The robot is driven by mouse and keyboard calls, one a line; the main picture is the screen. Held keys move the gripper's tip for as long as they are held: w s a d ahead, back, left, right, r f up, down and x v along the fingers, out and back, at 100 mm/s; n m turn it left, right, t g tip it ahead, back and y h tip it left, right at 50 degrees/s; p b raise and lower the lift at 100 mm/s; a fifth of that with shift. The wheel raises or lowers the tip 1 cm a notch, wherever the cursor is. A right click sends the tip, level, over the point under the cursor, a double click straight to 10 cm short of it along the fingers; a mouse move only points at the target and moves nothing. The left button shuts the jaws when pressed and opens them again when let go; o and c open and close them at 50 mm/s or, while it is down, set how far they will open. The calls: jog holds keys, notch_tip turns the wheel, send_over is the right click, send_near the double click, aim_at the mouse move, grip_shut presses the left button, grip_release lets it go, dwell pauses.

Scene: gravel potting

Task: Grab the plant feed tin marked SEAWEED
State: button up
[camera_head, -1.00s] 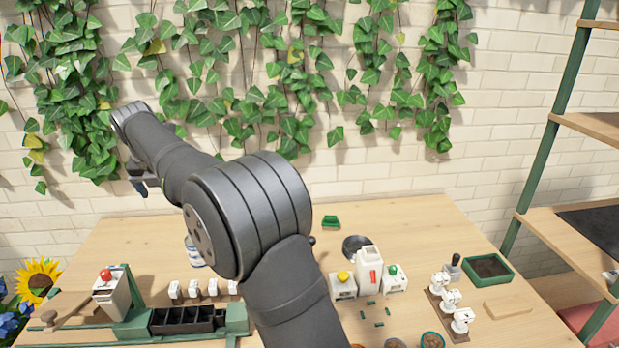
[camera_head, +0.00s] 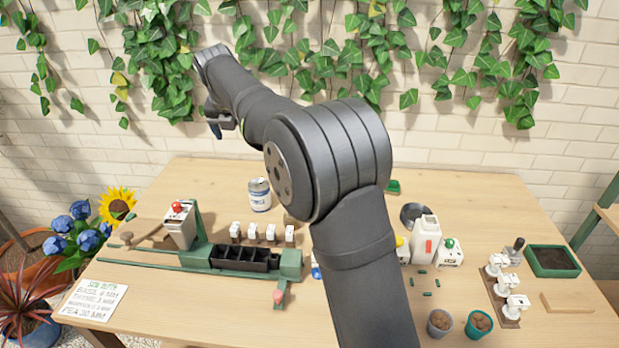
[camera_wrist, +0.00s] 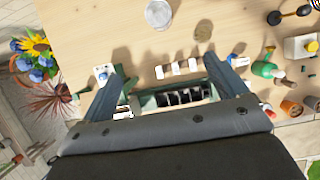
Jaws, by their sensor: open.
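A pale tin with a blue band (camera_head: 260,195) stands upright on the table left of my arm; its lettering is too small to read, so I cannot tell if it says SEAWEED. In the wrist view the tin (camera_wrist: 158,14) shows from above at the top edge, beyond my fingers. My gripper (camera_head: 216,124) is raised at the upper left, near the ivy wall, apart from the tin. In the wrist view my gripper (camera_wrist: 162,66) has its two fingers wide apart with nothing held between them. A blue and white item (camera_head: 315,267) is mostly hidden behind my arm.
A green rail fixture with a black compartment tray (camera_head: 245,259) lies in front of the tin, with several small white blocks behind it. A white bottle (camera_head: 425,240), small pots (camera_head: 479,324) and a soil tray (camera_head: 553,262) stand on the right.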

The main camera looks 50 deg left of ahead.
notch_tip(320, 180, down, 7)
jog(key=m+g+y, duration=0.2)
jog(key=m, duration=0.4)
jog(key=m+y, duration=0.4)
jog(key=m, duration=1.8)
send_near(265, 193)
jog(key=x, duration=0.8)
jog(key=shift+w+a+f, duration=0.1)
jog(key=shift+a+f, duration=0.15)
jog(key=shift+f, duration=0.05)
jog(key=x, duration=0.4)
jog(key=shift+s+a+r, duration=0.3)
jog(key=shift+x, duration=0.8)
jog(key=c, duration=1.3)
